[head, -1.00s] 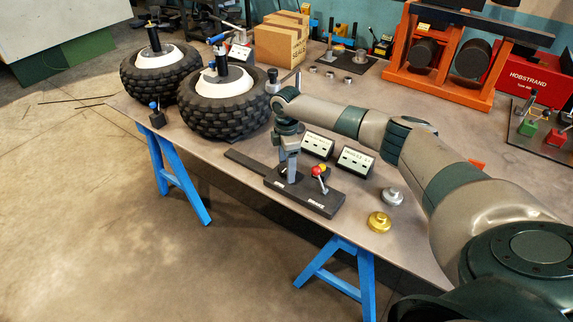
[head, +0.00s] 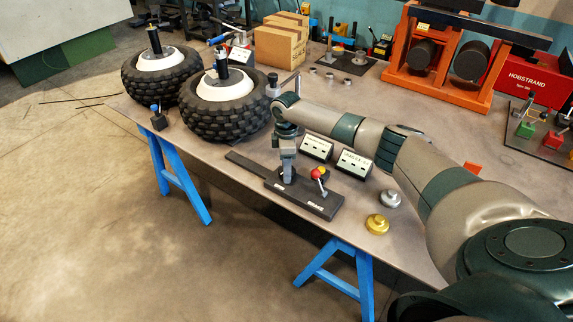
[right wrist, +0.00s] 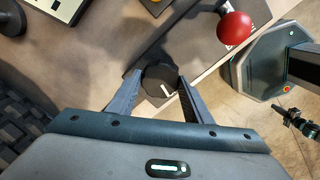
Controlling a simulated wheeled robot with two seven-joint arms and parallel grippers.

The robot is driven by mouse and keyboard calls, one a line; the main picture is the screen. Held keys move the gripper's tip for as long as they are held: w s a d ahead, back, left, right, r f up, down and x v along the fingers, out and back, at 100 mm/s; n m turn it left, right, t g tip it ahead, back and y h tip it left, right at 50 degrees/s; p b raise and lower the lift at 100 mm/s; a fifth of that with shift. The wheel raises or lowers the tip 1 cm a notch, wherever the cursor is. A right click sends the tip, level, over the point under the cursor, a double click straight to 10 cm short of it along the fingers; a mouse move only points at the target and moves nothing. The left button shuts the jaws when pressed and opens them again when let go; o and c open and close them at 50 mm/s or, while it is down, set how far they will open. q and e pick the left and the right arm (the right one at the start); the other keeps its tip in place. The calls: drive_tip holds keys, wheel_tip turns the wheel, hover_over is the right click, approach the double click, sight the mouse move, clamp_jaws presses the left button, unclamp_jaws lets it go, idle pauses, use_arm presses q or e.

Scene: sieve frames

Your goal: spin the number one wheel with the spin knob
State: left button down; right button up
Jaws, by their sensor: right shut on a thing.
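My right gripper (head: 288,174) reaches down onto the dark control base (head: 322,207) near the table's front edge. In the right wrist view its fingers (right wrist: 155,98) are closed around a dark round knob (right wrist: 160,78) with a white mark, which I take for the spin knob. A red-balled lever (head: 318,174) stands beside it on the same base; its ball also shows in the right wrist view (right wrist: 234,27). Two black-tyred wheels with white hubs stand at the back left, a nearer wheel (head: 228,122) and a farther wheel (head: 160,88). Their numbers are not readable. My left gripper is not in view.
Two label boxes (head: 317,148) (head: 353,164) stand behind the control base. A silver weight (head: 390,198) and a gold weight (head: 377,224) lie to its right. A cardboard box (head: 280,45) stands behind the wheels. A small blue-knobbed block (head: 158,120) sits at the left edge.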

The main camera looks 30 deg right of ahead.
drive_tip(key=m+p, duration=0.4)
drive_tip(key=m, duration=0.1)
drive_tip(key=shift+r, duration=0.2)
drive_tip(key=shift+f+m+p, duration=0.15)
drive_tip(key=shift+m+p, duration=1.45)
drive_tip(key=shift+m, duration=0.8)
drive_tip(key=shift+w, duration=0.1)
drive_tip(key=o, duration=1.1)
drive_tip(key=shift+c, duration=0.2)
wheel_tip(320, 180, up, 17)
drive_tip(key=b, duration=0.4)
drive_tip(key=shift+r+b, duration=0.2)
drive_tip(key=shift+b, duration=0.1)
